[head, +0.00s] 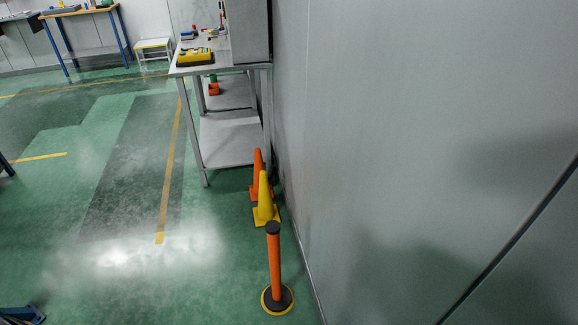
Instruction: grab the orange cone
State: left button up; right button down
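The orange cone (257,170) stands upright on the green floor, close to the wall and beside the near right leg of the metal table. A yellow cone (264,200) stands in front of it and hides part of its lower side. Neither of my grippers shows in the head view, so I cannot see their state.
An orange post (275,265) with a black and yellow base stands nearest, in front of the cones. A grey wall (420,150) fills the right side. The metal table (228,140) stands behind the cones. Open green floor (125,195) lies to the left.

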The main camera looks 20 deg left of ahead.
aim_at(259, 165)
jog(key=u, duration=0.85)
jog(key=i+j+z, duration=0.1)
jog(key=z, duration=0.55)
jog(key=i+j+z, duration=0.3)
jog(key=j, duration=0.35)
jog(key=i+j+z, duration=0.15)
jog(key=j, duration=0.25)
jog(key=i+j+z, duration=0.15)
jog(key=j, duration=0.25)
jog(key=i+j+z, duration=0.15)
jog(key=j, duration=0.25)
jog(key=i+j, duration=0.1)
jog(key=j, duration=0.35)
jog(key=i+j, duration=0.15)
jog(key=j, duration=0.3)
jog(key=i+j, duration=0.1)
jog(key=j, duration=0.3)
jog(key=i+j+z, duration=0.1)
jog(key=j, duration=0.35)
jog(key=i+j, duration=0.15)
jog(key=j, duration=0.3)
